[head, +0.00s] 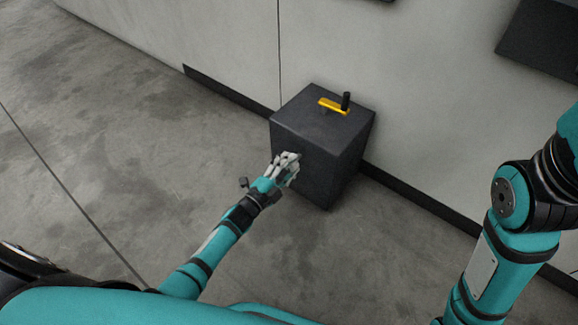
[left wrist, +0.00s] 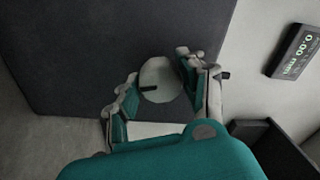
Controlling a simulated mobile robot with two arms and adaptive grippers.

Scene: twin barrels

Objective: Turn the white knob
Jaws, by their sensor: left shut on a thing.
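The white knob (left wrist: 160,80) is a round disc with a dark mark on its left half, on the face of a dark box, in the left wrist view. My left gripper (left wrist: 158,92) has a finger on either side of the knob and is shut on it. In the head view my left gripper (head: 287,166) is at the front left face of the dark box (head: 322,170) and hides the knob. My right arm is at the right of the head view, with its gripper out of the picture.
A yellow crank with a black handle (head: 346,101) is on top of the box. The box stands on a concrete floor (head: 130,140) against a pale wall. A dark panel (head: 541,40) is at the upper right. A display (left wrist: 291,50) shows in the left wrist view.

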